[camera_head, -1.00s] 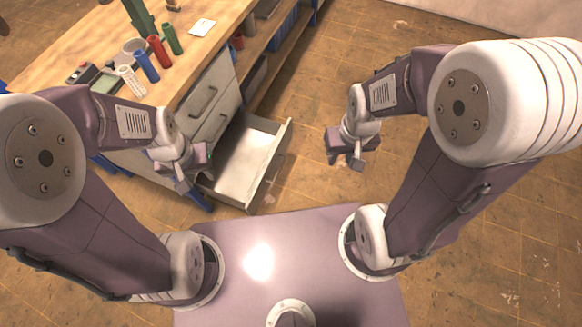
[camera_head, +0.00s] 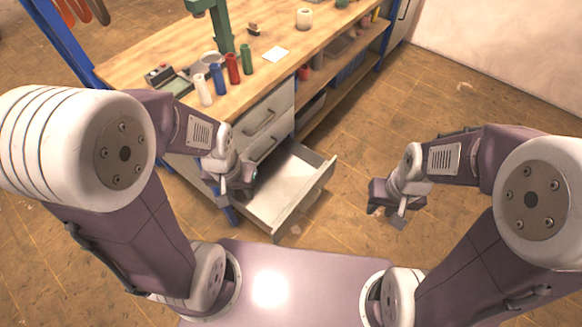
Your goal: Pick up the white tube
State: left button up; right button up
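The white tube (camera_head: 203,89) stands upright on the wooden workbench (camera_head: 296,59), near its front edge. It is the leftmost in a row with a blue tube (camera_head: 218,79), a red tube (camera_head: 233,68) and a green tube (camera_head: 246,58). My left gripper (camera_head: 240,196) hangs in front of the bench beside the open drawer, below and apart from the white tube. My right gripper (camera_head: 389,214) is over the floor at the right, far from the tubes. Both grippers are small and seen from above, so their finger openings are unclear.
An open, empty-looking drawer (camera_head: 318,192) sticks out from the bench toward me. A green drill-press-like stand (camera_head: 222,30), a grey device (camera_head: 168,80) and a white card (camera_head: 276,54) are on the bench. The floor at right is clear.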

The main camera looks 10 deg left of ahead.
aim_at(200, 85)
jog(key=j, duration=0.6)
jog(key=i+j+u, duration=0.15)
jog(key=j, duration=0.4)
jog(key=i+j, duration=0.1)
jog(key=j, duration=0.5)
jog(key=k+u, duration=0.05)
